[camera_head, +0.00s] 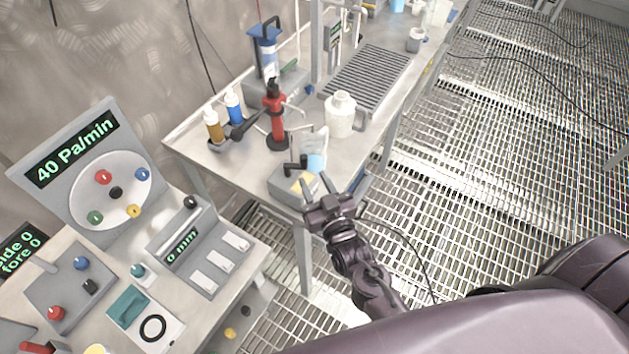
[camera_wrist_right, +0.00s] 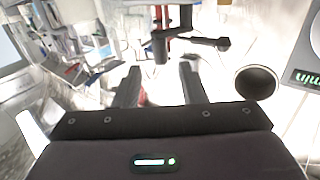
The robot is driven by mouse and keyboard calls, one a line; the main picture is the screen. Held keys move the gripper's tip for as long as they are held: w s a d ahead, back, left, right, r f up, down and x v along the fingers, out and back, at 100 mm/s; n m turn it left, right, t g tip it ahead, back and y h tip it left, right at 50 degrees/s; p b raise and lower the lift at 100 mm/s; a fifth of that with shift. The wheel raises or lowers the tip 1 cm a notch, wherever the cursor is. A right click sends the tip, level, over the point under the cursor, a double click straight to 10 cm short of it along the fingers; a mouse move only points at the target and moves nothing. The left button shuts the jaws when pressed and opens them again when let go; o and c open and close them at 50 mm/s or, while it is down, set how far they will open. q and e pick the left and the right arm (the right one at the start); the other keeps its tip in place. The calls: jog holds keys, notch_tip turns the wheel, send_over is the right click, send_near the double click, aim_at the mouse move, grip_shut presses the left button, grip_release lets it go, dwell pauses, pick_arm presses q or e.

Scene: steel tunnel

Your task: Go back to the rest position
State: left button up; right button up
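My right gripper (camera_head: 345,184) is open, with its two fingers spread apart, near the front edge of the steel bench (camera_head: 250,165). It appears beside a small grey box (camera_head: 291,186) with a black handle. Nothing sits between its fingers. The open fingers also show in the right wrist view (camera_wrist_right: 160,75), with a red and black tool beyond them. My left gripper is not in view.
The bench carries a red stand (camera_head: 275,118), a white jug (camera_head: 340,114), a brown bottle (camera_head: 213,126) and a blue bottle (camera_head: 234,106). A control console (camera_head: 100,165) stands at the left. The grated floor (camera_head: 480,190) at right looks clear apart from cables.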

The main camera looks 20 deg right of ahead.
dwell(0.3)
jog(key=s+d+r+n+g, duration=0.1)
jog(key=s+r+g, duration=0.1)
jog(key=s+g, duration=0.6)
jog(key=s+d+r+n+g, duration=0.1)
jog(key=s+r+g, duration=0.1)
jog(key=s+g, duration=0.65)
notch_tip(320, 180, down, 30)
jog(key=s+b, duration=0.1)
jog(key=s, duration=0.2)
jog(key=s+d+f, duration=0.2)
jog(key=s+f, duration=0.8)
jog(key=s+d+f, duration=0.1)
jog(key=s+f, duration=0.8)
jog(key=f, duration=0.1)
jog(key=shift+s+d+f+h+b, duration=0.2)
jog(key=shift+s+d+h+b, duration=0.1)
jog(key=shift+s+d+b, duration=0.15)
